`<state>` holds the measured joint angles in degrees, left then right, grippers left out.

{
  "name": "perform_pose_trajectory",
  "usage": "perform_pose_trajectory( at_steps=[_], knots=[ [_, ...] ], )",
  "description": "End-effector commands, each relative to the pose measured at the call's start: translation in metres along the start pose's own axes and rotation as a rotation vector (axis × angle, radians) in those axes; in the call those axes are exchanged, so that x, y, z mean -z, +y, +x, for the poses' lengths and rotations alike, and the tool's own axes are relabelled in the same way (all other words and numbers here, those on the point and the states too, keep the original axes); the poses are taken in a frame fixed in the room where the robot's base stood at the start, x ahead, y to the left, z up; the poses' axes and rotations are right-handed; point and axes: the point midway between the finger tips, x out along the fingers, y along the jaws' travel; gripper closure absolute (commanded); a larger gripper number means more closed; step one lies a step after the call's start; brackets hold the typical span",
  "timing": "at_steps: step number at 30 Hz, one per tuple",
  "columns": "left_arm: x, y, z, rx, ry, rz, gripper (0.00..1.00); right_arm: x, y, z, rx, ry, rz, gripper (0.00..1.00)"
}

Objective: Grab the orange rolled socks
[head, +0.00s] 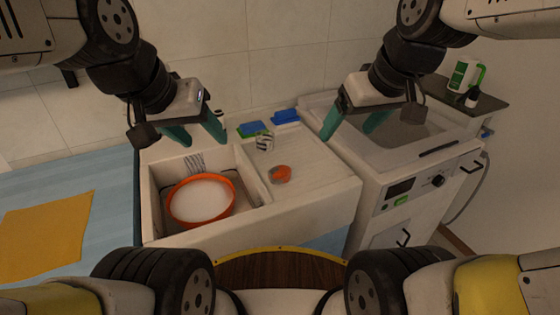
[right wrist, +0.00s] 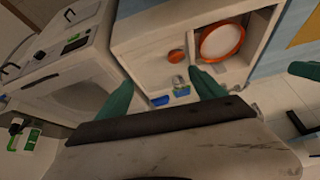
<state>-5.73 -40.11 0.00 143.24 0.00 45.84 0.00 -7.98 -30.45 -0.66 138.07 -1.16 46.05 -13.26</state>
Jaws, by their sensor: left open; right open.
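The orange rolled socks (head: 280,174) lie on the flat top of the white sink counter, right of the basin. They also show in the right wrist view (right wrist: 176,56), beyond my fingertips. My left gripper (head: 201,138) is open and empty above the back left of the counter. My right gripper (head: 352,127) is open and empty above the top-loading washer, to the right of and behind the socks. Its green fingers also show in the right wrist view (right wrist: 163,88). Neither gripper touches the socks.
A striped roll (head: 265,142), a green-and-blue sponge (head: 251,129) and a blue item (head: 286,117) lie behind the socks. An orange-rimmed basin (head: 233,203) sits in the sink at left. The washer (head: 421,181) stands at right, with a white-and-green bottle (head: 464,76) on a shelf.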

Motion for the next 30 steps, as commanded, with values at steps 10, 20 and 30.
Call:
perform_pose_trajectory(
  at_steps=[10,20,30],
  knots=[
    [0.000,0.000,0.000,0.000,0.000,0.000,0.45,0.074,-0.006,0.107,0.126,-0.225,-0.798,0.21],
    [0.000,0.000,0.000,0.000,0.000,0.000,0.45,0.098,-0.031,0.235,0.329,-0.368,-1.493,0.21],
    [0.000,0.000,0.000,0.000,0.000,0.000,0.45,0.091,-0.040,0.285,0.410,-0.399,-1.709,0.21]
  ],
)
